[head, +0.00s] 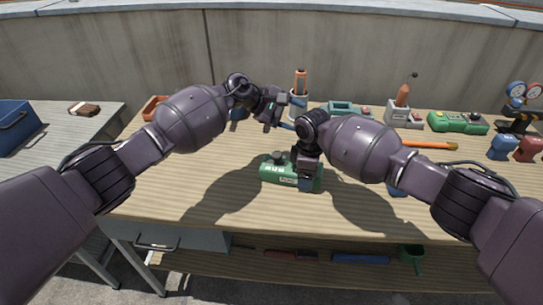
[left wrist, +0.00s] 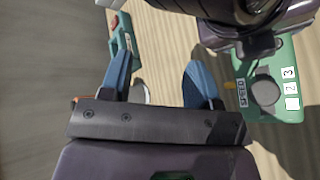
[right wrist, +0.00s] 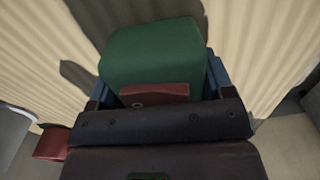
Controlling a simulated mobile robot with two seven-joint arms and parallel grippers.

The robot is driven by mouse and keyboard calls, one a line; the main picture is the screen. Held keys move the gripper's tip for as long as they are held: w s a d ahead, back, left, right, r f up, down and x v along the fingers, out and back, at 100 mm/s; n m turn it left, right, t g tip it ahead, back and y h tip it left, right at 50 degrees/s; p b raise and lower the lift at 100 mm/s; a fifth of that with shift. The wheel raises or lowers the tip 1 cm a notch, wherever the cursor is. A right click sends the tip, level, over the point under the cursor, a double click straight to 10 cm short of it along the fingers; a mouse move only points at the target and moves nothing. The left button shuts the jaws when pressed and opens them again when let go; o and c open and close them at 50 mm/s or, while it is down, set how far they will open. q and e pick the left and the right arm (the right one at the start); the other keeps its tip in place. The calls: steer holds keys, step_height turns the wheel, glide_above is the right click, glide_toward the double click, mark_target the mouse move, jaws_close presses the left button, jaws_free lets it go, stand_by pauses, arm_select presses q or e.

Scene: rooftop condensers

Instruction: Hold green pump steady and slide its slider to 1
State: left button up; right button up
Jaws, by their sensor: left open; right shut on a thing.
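The green pump (head: 272,175) lies on the wooden bench in front of me, with a dark knob on its top. In the left wrist view the pump (left wrist: 288,58) shows a SPEED label, a grey round knob (left wrist: 265,90) and white marks reading 2 and 3; one mark is hard to read. My right gripper (head: 309,186) is shut on the pump's right end; in the right wrist view its blue fingers (right wrist: 155,75) flank the green body. My left gripper (head: 277,116) is open and empty, above the bench behind the pump; its blue fingers (left wrist: 158,75) are apart, left of the pump.
A cup with an orange-handled tool (head: 299,85), a teal device (head: 342,108) and a green device (head: 458,122) stand along the back. An orange-handled tool (head: 430,145) lies at right, near blue and red items. The bench left of the pump is clear.

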mark_target(271, 165)
arm_select(q)
steer(key=s+a+f+n+t+h, duration=0.1)
steer(key=a+n, duration=0.1)
steer(key=s+a+f+n+t+h, duration=0.1)
steer(key=s+a+n+t, duration=0.1)
steer(key=n, duration=0.1)
steer(key=s+a+f+n+t, duration=0.1)
steer(key=a+n+t, duration=0.1)
steer(key=a+n, duration=0.1)
steer(key=shift+s+f+h, duration=0.35)
steer(key=shift+s+h, duration=0.05)
steer(key=s+a+f+n+t, duration=0.1)
steer(key=s+a+n, duration=0.1)
steer(key=s+n, duration=0.1)
steer(key=s+a+f+n+t, duration=0.1)
steer(key=s+a+f+n, duration=0.1)
steer(key=s+a+n, duration=0.1)
steer(key=s+a+f+n+t, duration=0.1)
steer(key=s+a+n, duration=0.1)
steer(key=s+n, duration=0.1)
steer(key=shift+s+a+f, duration=0.15)
steer(key=shift+s+f, duration=0.15)
steer(key=shift+s, duration=0.05)
steer(key=x, duration=1.2)
steer(key=shift+a, duration=0.1)
